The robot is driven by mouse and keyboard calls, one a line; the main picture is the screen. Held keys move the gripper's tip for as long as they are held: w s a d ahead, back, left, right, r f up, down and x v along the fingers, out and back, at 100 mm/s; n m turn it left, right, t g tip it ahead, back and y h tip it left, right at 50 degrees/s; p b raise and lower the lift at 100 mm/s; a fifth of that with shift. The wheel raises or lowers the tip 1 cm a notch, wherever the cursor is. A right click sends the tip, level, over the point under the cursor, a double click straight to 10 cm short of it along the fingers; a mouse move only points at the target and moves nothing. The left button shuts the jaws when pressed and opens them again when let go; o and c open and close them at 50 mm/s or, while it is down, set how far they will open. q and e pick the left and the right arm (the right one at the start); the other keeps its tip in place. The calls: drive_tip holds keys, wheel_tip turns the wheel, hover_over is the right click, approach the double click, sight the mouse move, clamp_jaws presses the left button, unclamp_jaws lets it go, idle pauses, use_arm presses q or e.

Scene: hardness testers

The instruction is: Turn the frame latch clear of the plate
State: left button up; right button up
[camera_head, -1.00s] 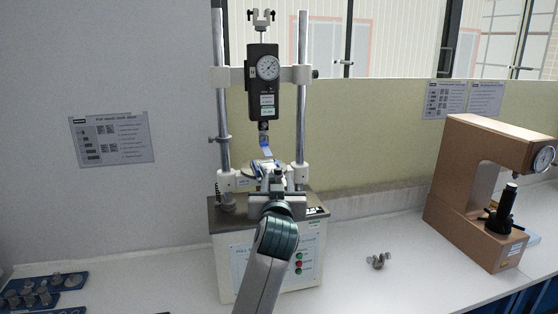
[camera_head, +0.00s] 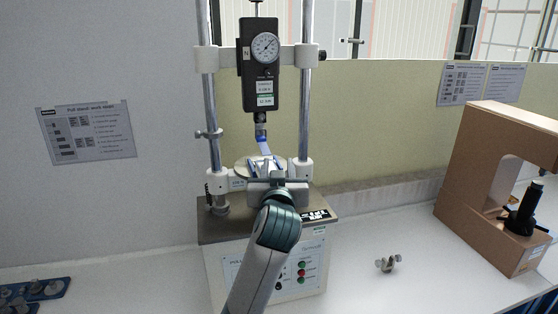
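A pull-test stand with two grey posts carries a dark force gauge (camera_head: 260,62) with a round dial. A blue tab (camera_head: 264,147) shows under the gauge's hook, just above a pale round plate (camera_head: 246,164) on the stand's crosspiece. I cannot tell for sure which part is the frame latch; a small clamp with a knob (camera_head: 208,134) sits on the left post. My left gripper (camera_head: 264,164) is at the plate, right under the blue tab, and hides part of both. Its fingertips are too small and covered to show whether they hold anything. My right gripper is out of view.
The stand's base (camera_head: 310,262) has red and green buttons. A brown hardness tester (camera_head: 476,180) stands at the right. A small metal part (camera_head: 388,263) lies on the white bench between them. Blue trays (camera_head: 40,290) lie at the far left.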

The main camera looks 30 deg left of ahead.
use_arm(q)
drive_tip(key=shift+w+a, duration=0.1)
drive_tip(key=shift+w, duration=0.05)
drive_tip(key=shift+r, duration=0.1)
clamp_jaws()
